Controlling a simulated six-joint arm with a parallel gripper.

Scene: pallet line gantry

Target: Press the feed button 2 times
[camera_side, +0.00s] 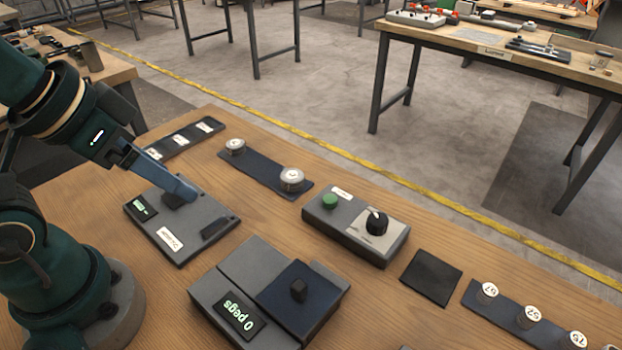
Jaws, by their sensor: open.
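A grey control box (352,238) sits right of centre on the wooden table. It carries a round green button (330,201) at its left, with a small white label behind it, and a black knob (376,222) at its right. I cannot read the label, so I cannot confirm that this is the feed button. My gripper (184,188) is at the left, over a flat grey device (185,243) with a lit display and dark blocks. It is well left of the green button and apart from it. The gripper is open; its fingers overlap in this view.
A grey unit with a "0 pegs" display (237,315) and a dark raised pad stands in front. Behind lies a dark strip (262,173) with two round silver pieces. A black square pad (432,277) and a strip with numbered pegs (510,315) lie right.

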